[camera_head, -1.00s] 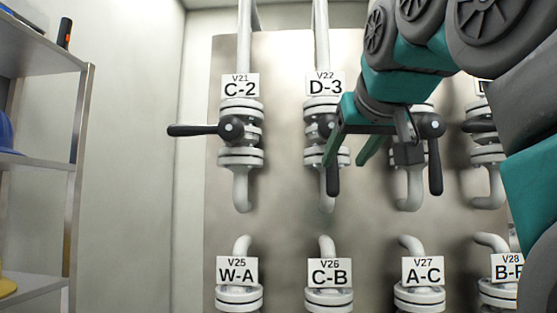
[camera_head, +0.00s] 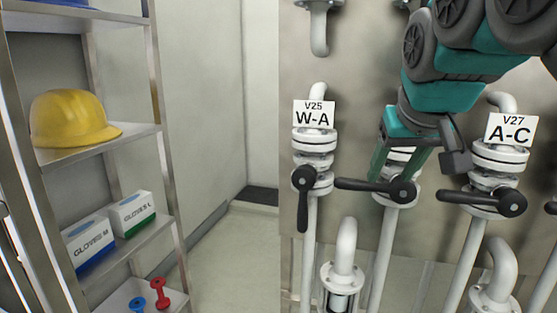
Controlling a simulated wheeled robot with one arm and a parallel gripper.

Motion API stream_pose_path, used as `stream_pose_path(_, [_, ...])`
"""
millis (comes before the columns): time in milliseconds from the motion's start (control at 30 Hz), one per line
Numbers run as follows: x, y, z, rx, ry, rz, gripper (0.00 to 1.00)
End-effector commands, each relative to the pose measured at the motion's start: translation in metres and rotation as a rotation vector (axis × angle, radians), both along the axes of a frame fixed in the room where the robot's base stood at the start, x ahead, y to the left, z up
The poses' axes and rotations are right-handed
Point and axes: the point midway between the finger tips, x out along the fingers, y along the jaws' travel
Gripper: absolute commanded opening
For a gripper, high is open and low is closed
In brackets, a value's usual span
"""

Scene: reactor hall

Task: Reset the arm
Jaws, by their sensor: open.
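My gripper (camera_head: 396,168) is at the right of the head view, on the end of my grey and teal arm. The dark lever (camera_head: 375,188) of that valve lies level, just below the fingertips. I cannot tell whether the fingers touch it.
Valve V25 W-A (camera_head: 314,150), its lever hanging down, is left of my gripper. Valve V27 A-C (camera_head: 501,155), its lever level, is to the right. A shelf at left holds a yellow helmet (camera_head: 72,118), glove boxes (camera_head: 132,212) and small red and blue items. Open floor (camera_head: 225,255) lies between.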

Motion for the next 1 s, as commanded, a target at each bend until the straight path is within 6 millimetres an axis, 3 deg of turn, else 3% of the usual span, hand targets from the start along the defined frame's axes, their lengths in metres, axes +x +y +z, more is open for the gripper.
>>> stream_pose_path(100, [-0.019, 0.008, -0.06, 0.005, 0.119, 0.01, 0.58])
stream_pose_path(267, [-0.058, 0.016, -0.138, 0.013, 0.279, 0.018, 0.58])
stream_pose_path(400, [-0.1, 0.022, -0.203, 0.02, 0.417, 0.021, 0.58])
stream_pose_path(600, [-0.174, 0.027, -0.283, 0.029, 0.609, 0.019, 0.58])
stream_pose_path(800, [-0.225, 0.03, -0.327, 0.035, 0.725, 0.013, 0.58])
stream_pose_path(1000, [-0.241, 0.03, -0.338, 0.036, 0.757, 0.011, 0.58])
